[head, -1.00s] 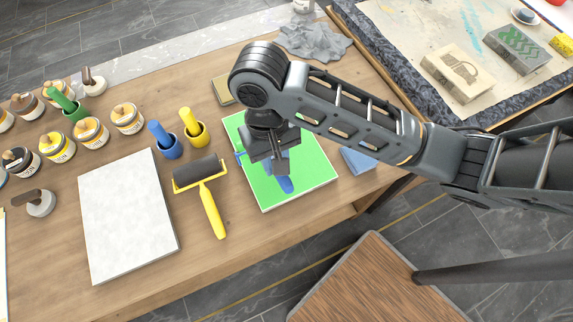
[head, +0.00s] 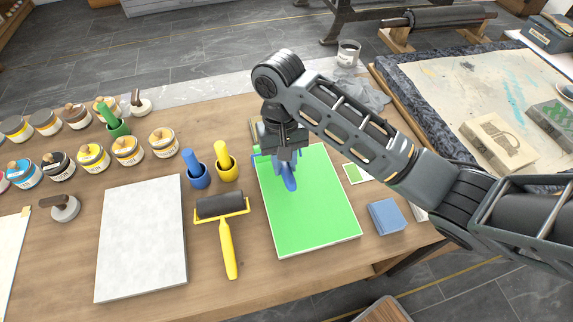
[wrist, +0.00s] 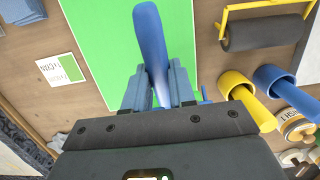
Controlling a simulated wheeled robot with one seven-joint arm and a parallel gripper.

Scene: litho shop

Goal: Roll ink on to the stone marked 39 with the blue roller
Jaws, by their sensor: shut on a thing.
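My gripper (head: 285,165) is shut on the handle of the blue roller (head: 289,180), above the far left part of a bright green ink slab (head: 318,205). In the wrist view the blue roller's handle (wrist: 150,40) stands between the fingers (wrist: 158,92). Its roller head is mostly hidden behind my gripper, so I cannot tell whether it touches the slab. Two stones lie on the right-hand bed: a beige one (head: 497,140) with a dark drawing and a grey one (head: 553,125) with a green pattern. I cannot read a number 39 on either.
A yellow roller (head: 226,235) lies left of the slab, beside a pale blank slab (head: 142,240). A small card (head: 357,174) and a blue cloth block (head: 387,217) lie right of the slab.

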